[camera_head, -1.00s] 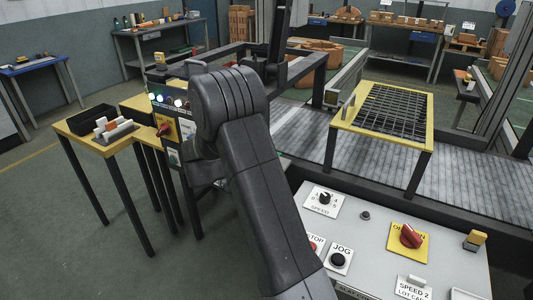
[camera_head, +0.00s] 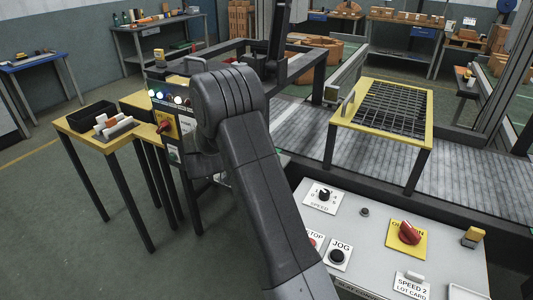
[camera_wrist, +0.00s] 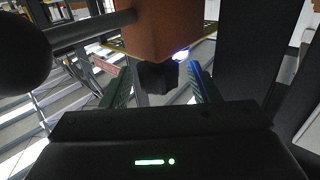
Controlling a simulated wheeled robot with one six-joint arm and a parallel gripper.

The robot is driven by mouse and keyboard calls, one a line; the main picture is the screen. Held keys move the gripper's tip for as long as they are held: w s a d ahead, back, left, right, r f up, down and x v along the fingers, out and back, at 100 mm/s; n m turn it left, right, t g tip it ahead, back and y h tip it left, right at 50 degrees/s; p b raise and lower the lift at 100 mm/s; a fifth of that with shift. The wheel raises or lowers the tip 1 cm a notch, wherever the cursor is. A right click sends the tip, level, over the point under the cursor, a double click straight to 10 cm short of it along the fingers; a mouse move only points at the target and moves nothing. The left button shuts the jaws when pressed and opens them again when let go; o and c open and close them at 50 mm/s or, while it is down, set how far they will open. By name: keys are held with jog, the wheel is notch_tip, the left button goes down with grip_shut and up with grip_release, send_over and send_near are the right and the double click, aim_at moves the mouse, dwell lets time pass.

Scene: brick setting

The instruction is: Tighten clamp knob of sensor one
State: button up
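In the wrist view, a dark lobed knob (camera_wrist: 158,76) sits under an orange-brown block (camera_wrist: 165,28), which looks like the sensor body. My gripper (camera_wrist: 160,78) points at the knob, with one finger on each side of it. The fingers are apart, and a gap seems to show between each finger and the knob. Whether either fingertip touches the knob is hard to tell. In the head view my arm hides the gripper, the knob and the sensor.
A dark round bar (camera_wrist: 85,32) crosses the upper left of the wrist view, close to the block. In the head view, a control panel (camera_head: 375,235) stands at front right, a yellow-framed grid stand (camera_head: 425,130) behind it, and a small yellow table (camera_head: 75,133) at left.

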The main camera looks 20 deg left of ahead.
jog(key=shift+f, duration=0.1)
jog(key=b+v, duration=0.1)
jog(key=v, duration=1.3)
jog(key=shift+d, duration=0.15)
jog(key=p+x, duration=0.1)
jog(key=x, duration=1.2)
jog(key=shift+w+d, duration=0.2)
jog(key=shift+w, duration=0.1)
jog(key=shift+s+a, duration=0.1)
